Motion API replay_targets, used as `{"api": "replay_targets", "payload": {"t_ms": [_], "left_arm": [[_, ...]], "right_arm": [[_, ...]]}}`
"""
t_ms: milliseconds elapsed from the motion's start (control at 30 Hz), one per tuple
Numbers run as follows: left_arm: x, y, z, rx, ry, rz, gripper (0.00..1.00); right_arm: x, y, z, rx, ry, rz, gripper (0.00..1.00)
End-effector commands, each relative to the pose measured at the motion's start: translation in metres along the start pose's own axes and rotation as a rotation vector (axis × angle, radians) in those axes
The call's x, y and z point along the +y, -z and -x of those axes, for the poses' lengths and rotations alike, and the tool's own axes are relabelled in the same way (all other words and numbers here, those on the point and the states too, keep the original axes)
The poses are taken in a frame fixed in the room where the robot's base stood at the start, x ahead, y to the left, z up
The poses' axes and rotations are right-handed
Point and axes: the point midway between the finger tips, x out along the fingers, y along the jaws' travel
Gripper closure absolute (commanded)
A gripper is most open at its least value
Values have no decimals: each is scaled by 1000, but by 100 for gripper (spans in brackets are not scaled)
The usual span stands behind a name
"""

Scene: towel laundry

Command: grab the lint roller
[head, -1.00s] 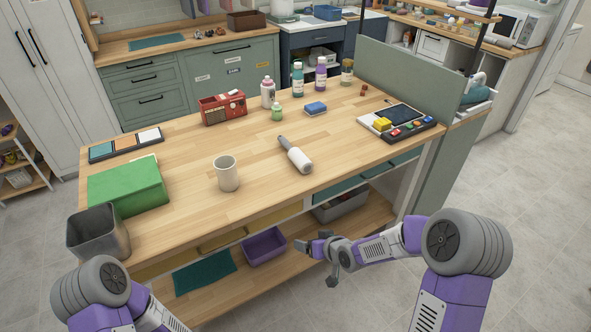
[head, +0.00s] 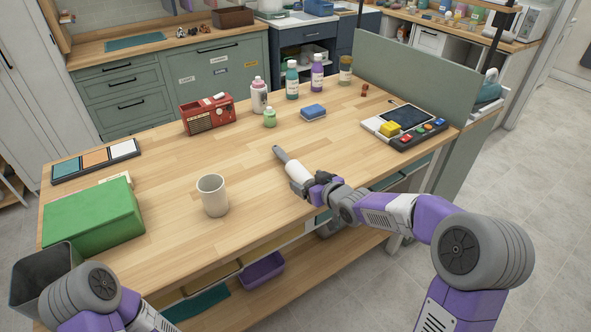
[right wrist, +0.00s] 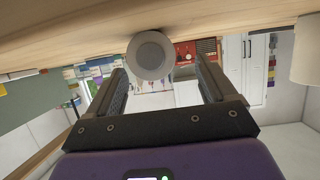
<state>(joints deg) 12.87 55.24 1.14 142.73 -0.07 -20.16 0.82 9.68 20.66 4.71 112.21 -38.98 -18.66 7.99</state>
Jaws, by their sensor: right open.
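The lint roller (head: 295,170) lies on the wooden table, its grey handle pointing to the back left and its white roll toward the front. My right gripper (head: 302,188) is at the near end of the roll, covering part of it in the head view. In the right wrist view the round end of the lint roller (right wrist: 150,55) shows ahead, between the spread fingers of my right gripper (right wrist: 160,76). The gripper is open; I cannot tell whether a finger touches the roll. My left gripper is out of view; only my left arm shows.
A beige cup (head: 213,195) stands left of the lint roller. A blue sponge (head: 313,111), a small green bottle (head: 269,118) and a red radio (head: 208,114) are behind it. A green box (head: 93,217) is at the left. The table around the handle is clear.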

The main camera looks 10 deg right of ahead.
Motion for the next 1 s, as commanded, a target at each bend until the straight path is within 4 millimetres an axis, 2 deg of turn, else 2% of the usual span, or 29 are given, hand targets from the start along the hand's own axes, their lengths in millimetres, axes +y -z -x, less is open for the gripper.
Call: {"api": "replay_targets", "payload": {"t_ms": [333,467,667,1000], "left_arm": [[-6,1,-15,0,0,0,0],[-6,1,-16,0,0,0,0],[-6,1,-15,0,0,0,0],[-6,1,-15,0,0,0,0]], "right_arm": [[6,-7,-48,0,1,0,16],[6,-6,-55,-2,-1,0,16],[7,-5,-55,-1,-1,0,16],[7,-6,-55,-1,-1,0,66]]}}
